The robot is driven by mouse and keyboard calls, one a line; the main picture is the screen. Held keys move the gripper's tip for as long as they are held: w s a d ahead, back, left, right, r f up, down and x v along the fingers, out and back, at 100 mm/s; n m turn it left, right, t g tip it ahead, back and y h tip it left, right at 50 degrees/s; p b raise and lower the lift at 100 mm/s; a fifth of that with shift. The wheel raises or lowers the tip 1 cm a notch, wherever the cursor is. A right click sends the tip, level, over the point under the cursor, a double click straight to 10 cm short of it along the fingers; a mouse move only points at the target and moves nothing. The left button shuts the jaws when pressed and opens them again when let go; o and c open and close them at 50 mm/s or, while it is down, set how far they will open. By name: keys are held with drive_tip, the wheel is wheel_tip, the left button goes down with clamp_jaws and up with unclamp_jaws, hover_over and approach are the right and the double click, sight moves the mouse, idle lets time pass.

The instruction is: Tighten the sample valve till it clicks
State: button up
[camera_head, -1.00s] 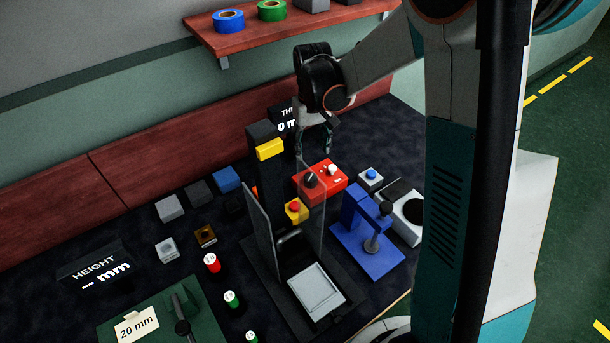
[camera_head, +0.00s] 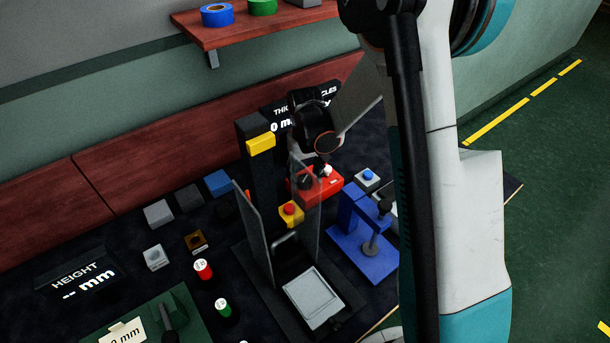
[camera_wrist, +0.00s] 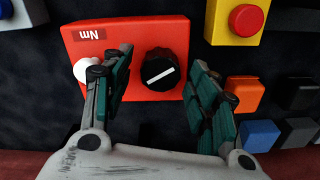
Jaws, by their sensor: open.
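A red box (camera_wrist: 140,30) with an "Nm" label carries a round black knob (camera_wrist: 160,73) with a white pointer line, which looks like the sample valve. In the wrist view the line lies slightly tilted from horizontal. My gripper (camera_wrist: 160,62) is open, one finger on each side of the knob, with a visible gap to it on both sides. I cannot tell how deep the fingertips reach. A white button (camera_wrist: 86,70) on the box is partly behind the left finger. In the head view the red box (camera_head: 325,186) stands behind a clear panel, below my gripper.
A press-like stand with clear side panels (camera_head: 255,235) and a red button on yellow (camera_head: 290,211) stands in front. A blue clamp fixture (camera_head: 365,245) is to the right. Several small blocks lie left. A shelf (camera_head: 260,30) with tape rolls hangs above.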

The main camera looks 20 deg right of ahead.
drive_tip(key=shift+c, duration=0.6)
drive_tip(key=c, duration=0.9)
drive_tip(key=shift+c, duration=0.2)
drive_tip(key=m, duration=0.4)
drive_tip(key=o, duration=1.1)
drive_tip(key=shift+c, duration=0.2)
